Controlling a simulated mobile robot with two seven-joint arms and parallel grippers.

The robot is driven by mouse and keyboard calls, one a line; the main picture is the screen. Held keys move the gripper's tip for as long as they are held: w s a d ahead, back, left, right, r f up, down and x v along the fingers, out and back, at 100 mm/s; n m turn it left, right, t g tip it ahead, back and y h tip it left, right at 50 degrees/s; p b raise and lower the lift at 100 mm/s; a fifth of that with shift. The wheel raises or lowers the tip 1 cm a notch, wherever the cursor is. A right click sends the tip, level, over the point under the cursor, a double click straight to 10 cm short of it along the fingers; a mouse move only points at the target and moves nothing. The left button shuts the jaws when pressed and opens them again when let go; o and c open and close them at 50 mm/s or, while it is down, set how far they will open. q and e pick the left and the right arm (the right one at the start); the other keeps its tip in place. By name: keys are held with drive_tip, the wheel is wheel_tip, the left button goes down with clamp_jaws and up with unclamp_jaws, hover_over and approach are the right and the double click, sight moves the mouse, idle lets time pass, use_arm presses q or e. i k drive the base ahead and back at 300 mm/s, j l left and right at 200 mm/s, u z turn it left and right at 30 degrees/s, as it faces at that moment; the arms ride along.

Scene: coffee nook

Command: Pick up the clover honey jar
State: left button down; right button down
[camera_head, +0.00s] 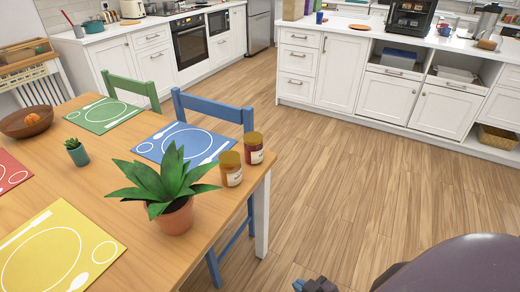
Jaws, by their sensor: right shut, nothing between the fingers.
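Two jars with brown-gold lids stand upright close together near the right edge of the wooden table. The nearer jar (231,174) has amber contents and looks like the clover honey; its label is too small to read. The other jar (254,155), just behind it to the right, has dark red contents. My right gripper (316,285) shows only in part at the bottom edge of the head view. It is shut and empty, apart from both jars, lower and to the right of the table corner. My left gripper is not in view.
A potted succulent (173,217) stands just left of the amber jar. A blue chair (214,108) is tucked behind the jars. The table (135,255) also holds placemats, a small cactus and a brown bowl (27,122). The floor (330,185) right of the table is clear up to the white cabinets.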

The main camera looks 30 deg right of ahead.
sight(230, 167)
drive_tip(key=i+l+u, duration=0.2)
drive_tip(key=l+u, duration=0.25)
drive_tip(key=l, duration=0.75)
drive_tip(key=l+u, duration=0.4)
drive_tip(key=l, duration=0.85)
drive_tip(key=k+l+u, duration=0.15)
drive_tip(key=l, duration=0.25)
drive_tip(key=k+l+u, duration=0.2)
drive_tip(key=l, duration=0.2)
drive_tip(key=k+l+u, duration=0.2)
drive_tip(key=k+l, duration=0.5)
drive_tip(key=j, duration=0.25)
